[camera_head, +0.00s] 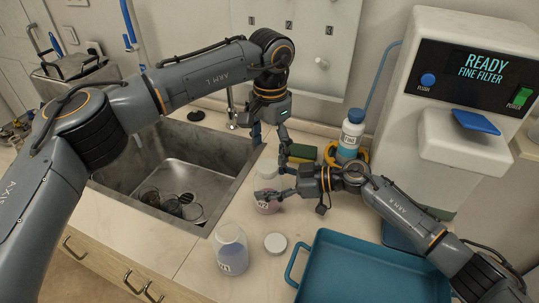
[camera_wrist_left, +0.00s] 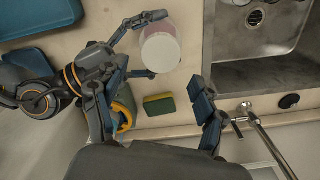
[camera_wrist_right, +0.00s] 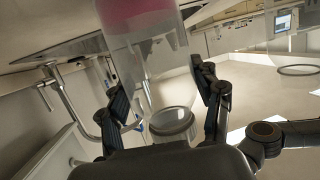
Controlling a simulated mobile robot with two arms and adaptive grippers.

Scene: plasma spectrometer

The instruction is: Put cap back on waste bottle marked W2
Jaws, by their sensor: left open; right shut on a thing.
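A translucent bottle with pink liquid (camera_head: 267,207) stands at the counter's sink edge; its label looks like W2 but is small. My right gripper (camera_head: 280,183) is shut around its upper part. In the left wrist view the bottle (camera_wrist_left: 160,50) shows from above; in the right wrist view it appears inverted, its clear neck (camera_wrist_right: 172,122) between the fingers. A white cap (camera_head: 275,242) lies on the counter in front of it, apart from both grippers. My left gripper (camera_head: 284,150) is open and empty, behind and above the bottle.
A clear bottle (camera_head: 230,252) with a label stands front left of the cap. The sink (camera_head: 160,155) is left, a blue tray (camera_head: 365,275) right. A sponge (camera_head: 302,152) and a blue-capped bottle (camera_head: 351,135) stand behind, before the filter machine (camera_head: 450,100).

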